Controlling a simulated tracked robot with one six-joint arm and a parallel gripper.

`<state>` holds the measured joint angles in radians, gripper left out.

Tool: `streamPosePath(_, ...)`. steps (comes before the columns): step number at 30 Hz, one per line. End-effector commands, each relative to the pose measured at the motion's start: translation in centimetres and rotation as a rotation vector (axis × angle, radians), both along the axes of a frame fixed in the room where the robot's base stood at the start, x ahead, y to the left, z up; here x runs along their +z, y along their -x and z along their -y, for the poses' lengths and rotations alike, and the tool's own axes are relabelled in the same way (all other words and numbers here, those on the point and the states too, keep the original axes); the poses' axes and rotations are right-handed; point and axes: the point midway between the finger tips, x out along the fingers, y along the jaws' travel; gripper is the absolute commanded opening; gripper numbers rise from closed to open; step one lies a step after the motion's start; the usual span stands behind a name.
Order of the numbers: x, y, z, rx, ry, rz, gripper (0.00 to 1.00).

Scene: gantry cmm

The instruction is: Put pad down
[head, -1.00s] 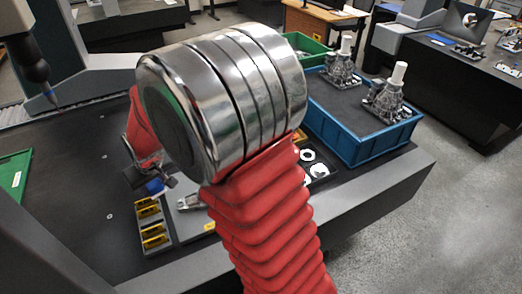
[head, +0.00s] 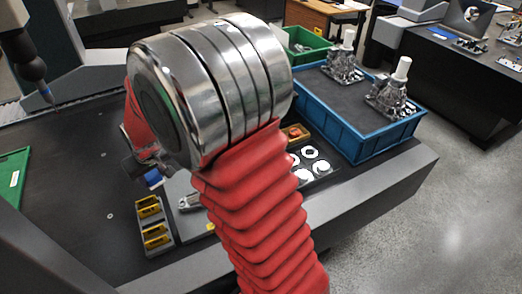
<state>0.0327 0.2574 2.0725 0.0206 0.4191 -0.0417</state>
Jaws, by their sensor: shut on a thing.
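My gripper (head: 148,165) is left of centre in the head view, above the dark table, partly hidden behind my red-sleeved arm. It is shut on a small blue pad (head: 153,179), which shows just below the fingers. The pad is near the far end of the grey holder with yellow pieces (head: 152,227). I cannot tell whether the pad touches the surface beneath it.
A light plate with a metal part (head: 190,201) lies right of the holder. A dark tray with white rings (head: 311,153) and a blue tray (head: 366,147) with metal castings stand right of my arm. A probe (head: 46,92) hangs at left. Table between is clear.

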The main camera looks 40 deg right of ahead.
Motion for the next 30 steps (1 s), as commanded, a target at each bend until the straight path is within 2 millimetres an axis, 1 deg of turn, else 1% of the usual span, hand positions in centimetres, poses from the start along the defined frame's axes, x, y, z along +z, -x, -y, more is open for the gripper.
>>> streamPosePath(5,-0.5,-1.8,4.7,-0.043,0.003,-0.005,0.19)
streamPosePath(8,-1.0,-2.8,8.4,-0.073,0.003,-0.011,0.19)
streamPosePath(9,-1.1,-3.2,10.0,-0.084,0.004,-0.012,0.19)
streamPosePath(11,-1.4,-3.7,12.3,-0.1,0.004,-0.014,0.19)
streamPosePath(12,-1.6,-4.0,13.9,-0.112,0.003,-0.015,0.19)
streamPosePath(14,-1.9,-4.3,16.3,-0.127,0.004,-0.017,0.19)
streamPosePath(15,-2.2,-4.4,18.0,-0.138,0.003,-0.018,0.19)
streamPosePath(16,-2.3,-4.5,19.2,-0.145,0.003,-0.017,0.19)
streamPosePath(17,-2.5,-4.5,20.4,-0.153,0.004,-0.018,0.19)
streamPosePath(18,-2.7,-4.5,22.1,-0.164,0.003,-0.017,0.19)
streamPosePath(20,-3.1,-4.5,24.6,-0.179,0.001,-0.018,0.19)
streamPosePath(21,-3.3,-4.3,26.3,-0.189,0.002,-0.018,0.19)
streamPosePath(23,-3.7,-4.1,28.9,-0.205,0.001,-0.017,0.19)
streamPosePath(24,-4.0,-3.9,30.6,-0.215,0.001,-0.016,0.19)
streamPosePath(26,-4.4,-3.4,33.1,-0.229,-0.001,-0.015,0.19)
streamPosePath(27,-4.7,-3.0,34.9,-0.24,-0.001,-0.014,0.19)
streamPosePath(29,-5.1,-2.3,37.4,-0.254,-0.001,-0.011,0.19)
streamPosePath(30,-5.4,-1.9,39.1,-0.264,-0.002,-0.009,0.19)
